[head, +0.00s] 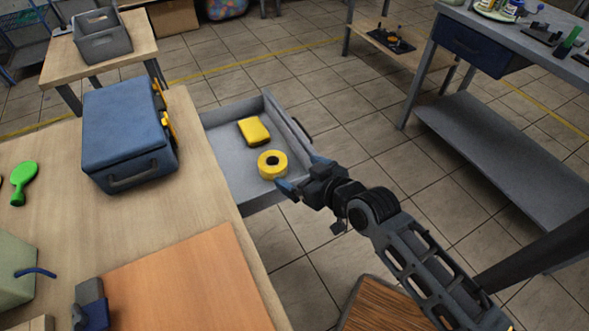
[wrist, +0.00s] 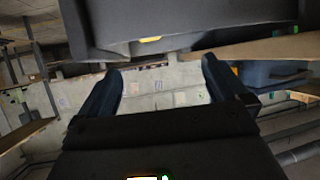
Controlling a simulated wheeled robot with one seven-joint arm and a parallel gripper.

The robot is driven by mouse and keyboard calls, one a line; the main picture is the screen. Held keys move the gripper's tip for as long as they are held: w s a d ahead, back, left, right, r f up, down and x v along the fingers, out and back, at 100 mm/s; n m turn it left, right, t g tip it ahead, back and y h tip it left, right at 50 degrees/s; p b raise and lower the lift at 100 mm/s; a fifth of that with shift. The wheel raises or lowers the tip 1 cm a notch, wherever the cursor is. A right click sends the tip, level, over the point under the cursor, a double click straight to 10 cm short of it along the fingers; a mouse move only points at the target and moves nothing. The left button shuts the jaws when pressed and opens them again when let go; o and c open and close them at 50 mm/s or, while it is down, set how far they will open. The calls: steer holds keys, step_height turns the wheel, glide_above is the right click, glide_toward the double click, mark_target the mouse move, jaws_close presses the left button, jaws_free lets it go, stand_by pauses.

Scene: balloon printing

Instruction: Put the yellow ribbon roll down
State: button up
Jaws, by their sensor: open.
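The yellow ribbon roll (head: 267,172) lies flat in the open grey drawer (head: 230,171) in the head view, its dark centre hole facing up. My gripper (head: 301,173) is open and empty at the drawer's right side, just right of the roll. One blue fingertip appears close to the roll's lower right edge; I cannot tell whether it touches. In the wrist view my gripper (wrist: 165,85) shows its two fingers spread with nothing between them. A sliver of yellow (wrist: 150,39) shows over the grey edge at the top, too little to identify.
A yellow block (head: 254,131) lies in the drawer behind the roll. A blue case (head: 128,133) stands on the wooden table (head: 190,200) left of the drawer. A grey workbench (head: 515,160) stands at the right.

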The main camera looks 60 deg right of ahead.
steer(key=shift+s+a+r, duration=0.15)
steer(key=shift+s+a, duration=0.05)
steer(key=shift+s, duration=0.05)
steer(key=s+a+r+n+t+y, duration=0.1)
steer(key=s+a+r+n+y, duration=0.1)
steer(key=s+a+r, duration=0.5)
steer(key=s+a+r+n+t+y, duration=0.2)
steer(key=s+a+r+y, duration=0.1)
steer(key=s+a+r, duration=0.4)
steer(key=s+a, duration=0.3)
steer(key=s, duration=0.2)
steer(key=shift+a+r+n, duration=0.15)
steer(key=shift+r+n, duration=0.15)
